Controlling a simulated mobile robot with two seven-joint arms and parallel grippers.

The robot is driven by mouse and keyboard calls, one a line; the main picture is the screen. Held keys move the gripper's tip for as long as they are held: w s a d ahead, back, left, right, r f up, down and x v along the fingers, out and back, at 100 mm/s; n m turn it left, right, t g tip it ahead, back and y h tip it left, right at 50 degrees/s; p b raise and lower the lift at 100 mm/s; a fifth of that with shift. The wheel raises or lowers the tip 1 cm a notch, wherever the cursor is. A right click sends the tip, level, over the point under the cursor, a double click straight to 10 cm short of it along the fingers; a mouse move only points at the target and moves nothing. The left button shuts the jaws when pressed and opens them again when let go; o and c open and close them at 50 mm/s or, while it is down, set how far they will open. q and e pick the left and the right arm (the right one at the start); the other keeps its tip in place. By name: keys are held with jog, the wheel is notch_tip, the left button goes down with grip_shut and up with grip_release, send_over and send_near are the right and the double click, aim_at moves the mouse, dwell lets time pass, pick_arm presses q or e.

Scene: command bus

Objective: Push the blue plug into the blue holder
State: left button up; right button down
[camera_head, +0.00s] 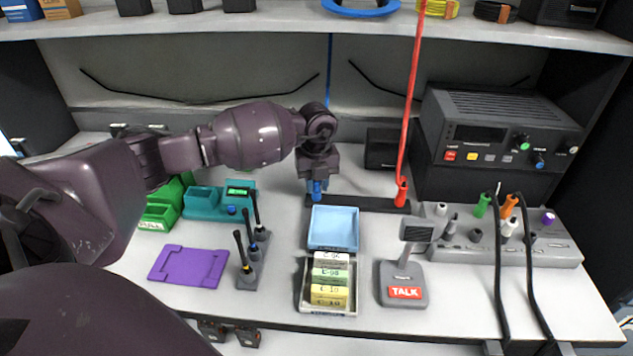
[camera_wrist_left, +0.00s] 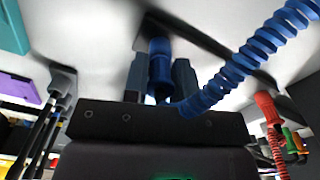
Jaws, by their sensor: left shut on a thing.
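My left gripper (camera_head: 317,178) points down at the left end of a black strip (camera_head: 350,204) on the desk. It is shut on the blue plug (camera_head: 317,191), which is upright with its lower end at the strip. In the left wrist view the blue plug (camera_wrist_left: 160,66) sits between the fingers, and a blue coiled cable (camera_wrist_left: 245,65) runs off to the upper right. The black strip (camera_wrist_left: 190,40) lies behind the plug there. I cannot make out the blue holder itself or how deep the plug sits. My right gripper is not in view.
A red plug (camera_head: 402,193) with a red cable stands at the strip's right end. A blue tray (camera_head: 333,228) is just in front. A teal bin (camera_head: 203,204) and microphone (camera_head: 404,270) flank the area. A shelf (camera_head: 220,22) overhangs behind.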

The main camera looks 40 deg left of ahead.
pick_arm(q)
jog(key=shift+f, duration=0.3)
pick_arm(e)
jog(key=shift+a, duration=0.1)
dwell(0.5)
pick_arm(q)
jog(key=o, duration=0.9)
jog(key=shift+c, duration=0.2)
jog(key=shift+r, duration=0.1)
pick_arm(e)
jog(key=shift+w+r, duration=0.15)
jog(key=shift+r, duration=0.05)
pick_arm(q)
jog(key=shift+r+p, duration=2.1)
jog(key=shift+r, duration=1.9)
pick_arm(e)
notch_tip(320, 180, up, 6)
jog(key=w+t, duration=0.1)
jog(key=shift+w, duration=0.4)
pick_arm(q)
jog(key=shift+f, duration=0.15)
